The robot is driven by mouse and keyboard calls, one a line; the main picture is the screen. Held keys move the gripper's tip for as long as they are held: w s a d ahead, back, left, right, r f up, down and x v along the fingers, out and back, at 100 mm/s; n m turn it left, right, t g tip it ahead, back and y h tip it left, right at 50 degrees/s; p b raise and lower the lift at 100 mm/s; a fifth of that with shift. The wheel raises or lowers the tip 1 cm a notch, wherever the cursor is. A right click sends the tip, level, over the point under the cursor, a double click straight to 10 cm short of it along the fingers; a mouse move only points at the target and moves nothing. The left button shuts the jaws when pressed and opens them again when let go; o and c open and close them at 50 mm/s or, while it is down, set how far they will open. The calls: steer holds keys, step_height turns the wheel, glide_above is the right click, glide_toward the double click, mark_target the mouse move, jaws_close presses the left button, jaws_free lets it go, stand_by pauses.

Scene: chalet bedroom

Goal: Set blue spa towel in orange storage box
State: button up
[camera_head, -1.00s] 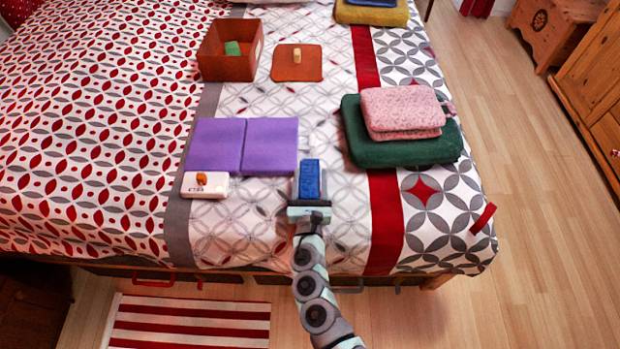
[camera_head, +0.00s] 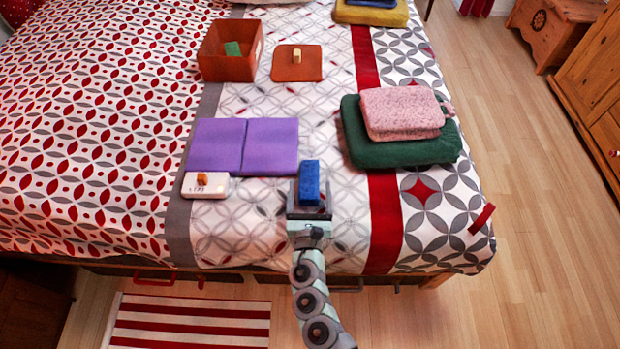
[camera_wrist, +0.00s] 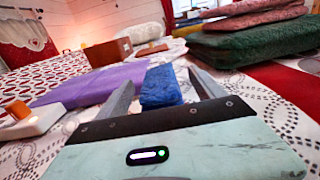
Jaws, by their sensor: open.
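The blue spa towel (camera_head: 309,182) is a small folded block on the patterned bedspread, near the front edge of the bed. My gripper (camera_head: 309,194) is open and low over the bed, with its fingers on either side of the towel's near part. In the wrist view the towel (camera_wrist: 160,86) lies between the two spread fingers, with small gaps beside it. The orange storage box (camera_head: 228,68) stands farther back and to the left, open at the top, with a green item (camera_head: 232,48) inside.
A purple folded mat (camera_head: 243,146) lies left of and behind my gripper. A white scale-like device (camera_head: 206,186) with an orange item sits left. Green and pink folded textiles (camera_head: 402,114) are stacked right. An orange mat (camera_head: 297,64) with a yellowish block lies beside the box.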

steer(key=s, duration=0.7)
steer(key=shift+p, duration=0.35)
steer(key=shift+o, duration=0.4)
steer(key=shift+s, duration=0.65)
